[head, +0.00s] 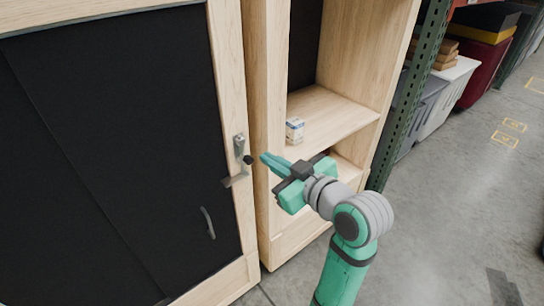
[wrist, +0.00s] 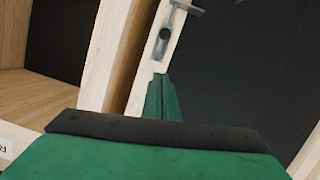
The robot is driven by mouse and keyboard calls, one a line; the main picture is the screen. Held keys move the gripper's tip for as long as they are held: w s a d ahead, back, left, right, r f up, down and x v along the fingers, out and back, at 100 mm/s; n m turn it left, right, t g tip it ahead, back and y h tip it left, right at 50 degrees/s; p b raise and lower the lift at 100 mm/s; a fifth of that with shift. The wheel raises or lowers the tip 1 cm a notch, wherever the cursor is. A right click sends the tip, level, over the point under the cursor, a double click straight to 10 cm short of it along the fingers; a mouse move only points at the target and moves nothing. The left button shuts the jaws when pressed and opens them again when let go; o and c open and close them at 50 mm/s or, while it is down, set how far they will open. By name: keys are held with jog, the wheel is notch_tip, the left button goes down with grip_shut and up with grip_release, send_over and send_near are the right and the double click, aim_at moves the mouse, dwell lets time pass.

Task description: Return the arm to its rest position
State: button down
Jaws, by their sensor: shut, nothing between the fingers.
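My gripper (head: 266,161) is shut and empty, with its teal fingertips pointing left toward the door latch. My arm (head: 345,245) reaches up from the bottom of the head view, in front of the open cabinet. Whether the fingers touch the knob I cannot tell.
The wooden door with a black panel (head: 110,130) stands open at left. The wooden cabinet (head: 350,60) holds a small white box (head: 295,130) on its shelf. A green rack post (head: 410,105) stands right of it. Open floor (head: 450,210) lies at right.

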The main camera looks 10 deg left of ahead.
jog(key=s+d+f+m+t+h, duration=0.2)
jog(key=s+d+f+m+h, duration=0.15)
jog(key=f, duration=0.55)
jog(key=s+d+f+m+t+h, duration=0.1)
jog(key=s+d+f+m+h, duration=0.3)
jog(key=f, duration=0.6)
jog(key=s+f+m+t, duration=0.2)
jog(key=f+m, duration=0.3)
jog(key=f, duration=0.4)
jog(key=s+d+f+m+h, duration=0.1)
jog(key=s+d+f+h, duration=0.15)
jog(key=s, duration=0.45)
jog(key=s+d+f+h, duration=0.1)
jog(key=s+d+f, duration=0.1)
jog(key=s+f, duration=0.3)
jog(key=s+r+n, duration=0.1)
jog(key=s+r, duration=0.2)
jog(key=s, duration=1.2)
jog(key=shift+s+r+h, duration=0.3)
jog(key=shift+r, duration=0.1)
jog(key=shift+d, duration=0.1)
